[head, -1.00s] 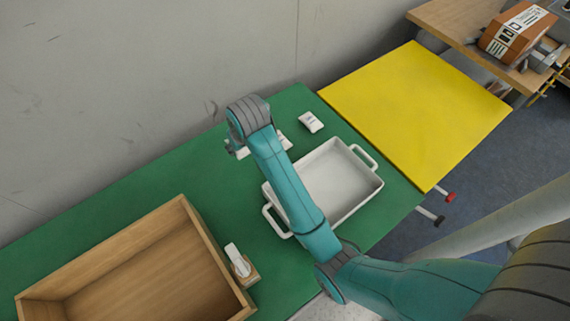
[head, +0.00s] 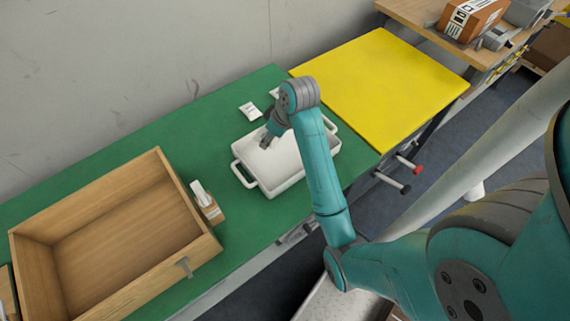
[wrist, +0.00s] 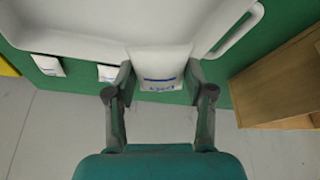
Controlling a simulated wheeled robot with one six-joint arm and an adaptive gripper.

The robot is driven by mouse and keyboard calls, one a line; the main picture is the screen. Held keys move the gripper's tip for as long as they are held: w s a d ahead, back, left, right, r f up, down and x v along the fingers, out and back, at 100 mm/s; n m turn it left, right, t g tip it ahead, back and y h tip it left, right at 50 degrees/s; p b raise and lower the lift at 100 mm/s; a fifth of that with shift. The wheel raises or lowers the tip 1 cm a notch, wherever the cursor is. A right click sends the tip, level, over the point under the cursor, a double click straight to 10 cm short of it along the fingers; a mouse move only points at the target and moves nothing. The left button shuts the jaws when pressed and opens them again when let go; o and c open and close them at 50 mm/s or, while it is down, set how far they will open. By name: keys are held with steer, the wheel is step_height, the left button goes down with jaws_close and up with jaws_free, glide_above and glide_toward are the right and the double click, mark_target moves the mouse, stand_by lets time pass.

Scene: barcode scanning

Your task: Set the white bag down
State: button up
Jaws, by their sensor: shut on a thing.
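The white bag (wrist: 158,68) with a blue mark is between the two fingers of my gripper (wrist: 158,84), which is shut on it. In the head view my gripper (head: 266,141) points down over the white tray (head: 243,178). The held bag is hard to make out there against the pale tray. In the wrist view the tray (wrist: 90,20) lies just beyond the bag. I cannot tell whether the bag touches the tray.
Two other white bags lie on the green table, one at the tray's far side (head: 249,111) and one partly behind my arm (head: 274,93). A wooden box (head: 160,170) and a white device on a brown stand (head: 205,200) are left. A yellow table (head: 380,85) is right.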

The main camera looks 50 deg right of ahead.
steer(key=shift+s, duration=0.45)
glide_above(272, 161)
steer(key=s, duration=0.1)
step_height(272, 161, down, 6)
steer(key=shift+s+r, duration=0.1)
steer(key=shift+s, duration=0.05)
steer(key=shift+d+f, duration=0.1)
steer(key=shift+f, duration=2)
steer(key=o, duration=1.1)
steer(key=shift+f, duration=0.1)
steer(key=shift+o, duration=0.2)
steer(key=v, duration=1.2)
